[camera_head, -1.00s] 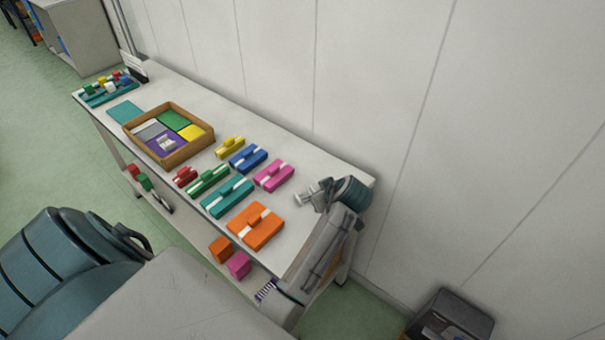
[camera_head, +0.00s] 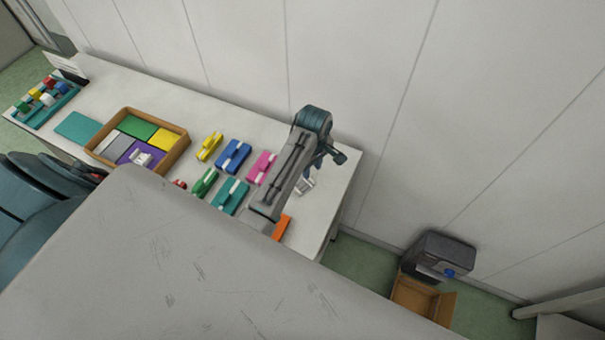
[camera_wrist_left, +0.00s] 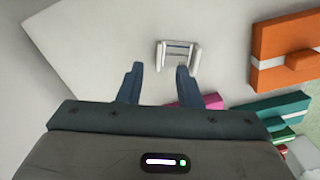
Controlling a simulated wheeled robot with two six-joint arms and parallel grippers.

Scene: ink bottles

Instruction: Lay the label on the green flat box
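A small white holder (camera_wrist_left: 178,54) with a thin blue-edged piece in it stands on the white table; I cannot tell whether that piece is the label. The holder also shows in the head view (camera_head: 304,187). My left gripper (camera_wrist_left: 160,72) is open and empty above the table, its fingertips pointing toward the holder and apart from it. The green flat box (camera_head: 204,182) with a white band lies on the table among other coloured boxes. Its near end is partly covered by my own body. My right gripper is not in view.
Teal (camera_head: 230,195), pink (camera_head: 261,166), blue (camera_head: 233,156) and yellow (camera_head: 209,146) boxes surround it. A wooden tray (camera_head: 181,150) with coloured tiles stands farther left. A wall runs behind the table (camera_head: 335,188).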

